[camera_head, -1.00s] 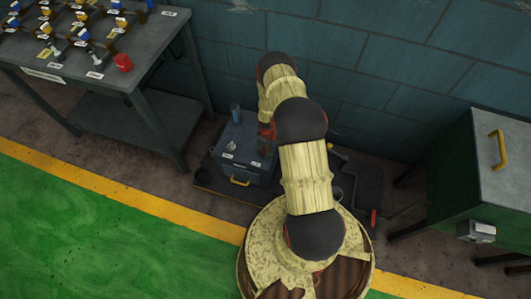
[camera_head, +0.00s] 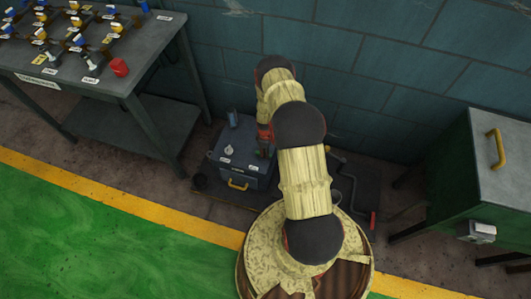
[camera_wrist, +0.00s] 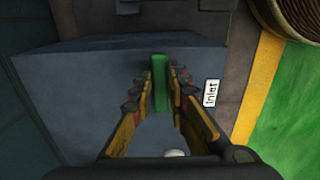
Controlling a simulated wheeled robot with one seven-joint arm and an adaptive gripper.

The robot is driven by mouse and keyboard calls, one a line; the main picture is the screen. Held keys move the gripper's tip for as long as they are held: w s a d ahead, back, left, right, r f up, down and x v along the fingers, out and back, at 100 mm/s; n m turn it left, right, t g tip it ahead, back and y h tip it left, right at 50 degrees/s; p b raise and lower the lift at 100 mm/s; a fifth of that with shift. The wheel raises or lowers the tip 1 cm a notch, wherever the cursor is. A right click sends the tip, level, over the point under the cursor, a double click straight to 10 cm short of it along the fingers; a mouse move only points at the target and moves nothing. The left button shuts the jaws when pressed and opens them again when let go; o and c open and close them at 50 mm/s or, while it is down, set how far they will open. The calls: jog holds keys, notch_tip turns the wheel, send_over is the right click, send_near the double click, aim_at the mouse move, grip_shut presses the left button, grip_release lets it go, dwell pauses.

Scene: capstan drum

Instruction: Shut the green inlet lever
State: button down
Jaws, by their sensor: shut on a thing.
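The green inlet lever (camera_wrist: 161,85) stands between the two fingers of my gripper (camera_wrist: 163,82) in the wrist view. The fingers are shut on it from both sides. It rises from the grey-blue box (camera_wrist: 80,70), beside a white label reading "Inlet" (camera_wrist: 211,92). In the head view the box (camera_head: 243,170) sits low near the wall, left of my arm. My arm hides part of the box there, and I cannot make out the green lever.
A blue-topped part (camera_head: 233,118) stands at the box's back left. A workbench (camera_head: 100,75) with several valves and a red object (camera_head: 119,67) is at upper left. A green cabinet (camera_head: 490,190) stands at right. Green floor (camera_head: 90,220) lies open in front.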

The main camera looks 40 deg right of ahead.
jog(key=shift+w, duration=0.1)
jog(key=c, duration=1.7)
grip_release()
jog(key=shift+c, duration=0.2)
notch_tip(320, 180, up, 12)
